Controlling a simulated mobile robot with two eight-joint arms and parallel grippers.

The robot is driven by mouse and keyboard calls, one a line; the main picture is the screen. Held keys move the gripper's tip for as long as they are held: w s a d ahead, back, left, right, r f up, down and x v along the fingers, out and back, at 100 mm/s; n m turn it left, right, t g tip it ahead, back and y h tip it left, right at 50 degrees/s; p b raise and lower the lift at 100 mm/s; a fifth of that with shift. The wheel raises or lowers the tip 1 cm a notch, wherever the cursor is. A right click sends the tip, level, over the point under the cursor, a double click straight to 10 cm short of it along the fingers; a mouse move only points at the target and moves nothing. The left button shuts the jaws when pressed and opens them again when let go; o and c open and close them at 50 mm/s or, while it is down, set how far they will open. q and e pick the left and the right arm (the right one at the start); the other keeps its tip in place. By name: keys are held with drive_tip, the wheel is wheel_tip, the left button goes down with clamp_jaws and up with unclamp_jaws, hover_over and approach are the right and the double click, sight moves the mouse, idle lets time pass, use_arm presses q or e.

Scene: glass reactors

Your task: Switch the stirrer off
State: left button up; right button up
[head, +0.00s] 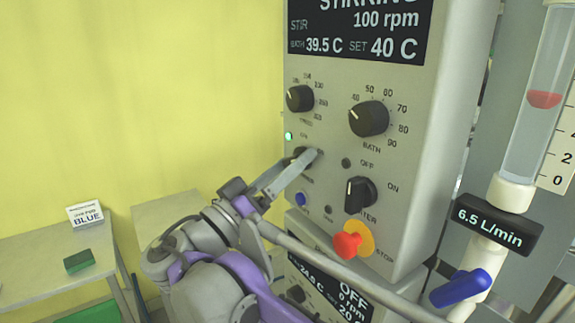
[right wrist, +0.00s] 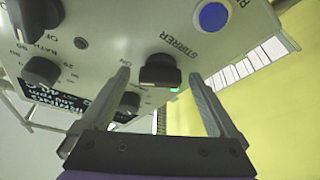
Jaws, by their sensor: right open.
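The black stirrer switch (head: 300,152) is on the grey control panel (head: 400,215), mostly hidden behind my right gripper (head: 312,157) in the head view. In the right wrist view the switch (right wrist: 160,72), labelled STIRRER, shows between the tips of my right gripper (right wrist: 161,80). The gripper is open, with one finger on each side of the switch and a visible gap to it. I cannot tell whether a finger touches it. A green lamp (head: 289,136) beside the switch is lit. The display (head: 358,28) reads STIRRING, 100 rpm, bath 39.5 C, set 40 C. My left gripper is not in view.
Close by are the speed knob (head: 299,98), bath knob (head: 369,118), another black switch (head: 359,194), a blue button (head: 301,199) and a red stop button (head: 347,245). A flow tube with a blue valve (head: 461,288) stands right.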

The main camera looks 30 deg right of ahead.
drive_tip(key=c, duration=1.4)
